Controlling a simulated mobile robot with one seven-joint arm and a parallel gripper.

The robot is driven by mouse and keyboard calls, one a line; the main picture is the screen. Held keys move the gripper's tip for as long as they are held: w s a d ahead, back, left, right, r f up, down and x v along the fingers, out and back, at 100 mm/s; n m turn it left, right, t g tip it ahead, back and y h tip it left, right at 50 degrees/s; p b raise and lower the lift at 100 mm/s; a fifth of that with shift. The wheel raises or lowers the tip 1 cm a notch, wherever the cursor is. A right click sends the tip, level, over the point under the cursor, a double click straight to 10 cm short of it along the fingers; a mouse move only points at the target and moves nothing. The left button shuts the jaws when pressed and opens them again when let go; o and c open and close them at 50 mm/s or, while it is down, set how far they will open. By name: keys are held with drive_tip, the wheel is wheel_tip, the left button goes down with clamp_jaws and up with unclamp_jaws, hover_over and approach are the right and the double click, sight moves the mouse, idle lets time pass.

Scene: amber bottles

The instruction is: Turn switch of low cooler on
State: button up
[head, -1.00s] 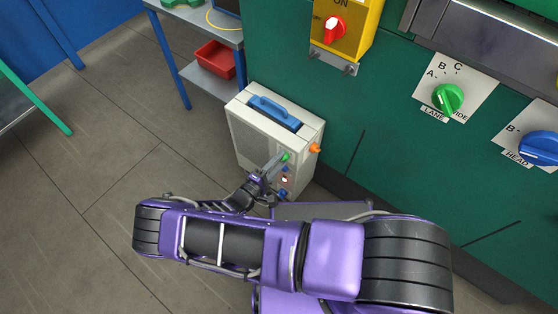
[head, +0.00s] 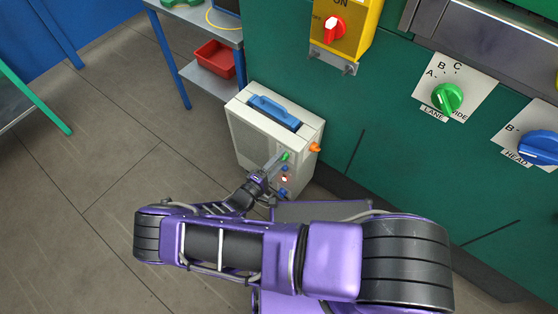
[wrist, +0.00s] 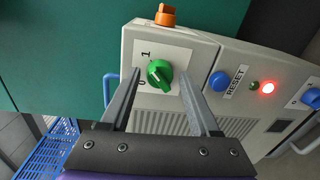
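The low cooler (head: 262,137) is a pale box with a blue top handle, standing on the floor by the green wall. Its green switch (wrist: 159,75) sits on a white plate marked 0 and 1 in the wrist view. A small white mark on the knob faces the label side, nearer the 0. The switch also shows in the head view (head: 285,157). My gripper (wrist: 158,67) is open and empty, with one fingertip on each side of the switch as seen from the wrist. I cannot tell whether the fingers touch it.
Beside the switch are a blue RESET button (wrist: 219,81), a lit red lamp (wrist: 268,87) and another blue knob (wrist: 313,98). An orange knob (wrist: 165,15) sticks out of the cooler's side. A yellow box with a red switch (head: 334,27) hangs above. Floor at left is clear.

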drive_tip(key=shift+o, duration=0.4)
drive_tip(key=v, duration=1.7)
drive_tip(key=shift+s, duration=0.15)
drive_tip(key=shift+a, duration=0.15)
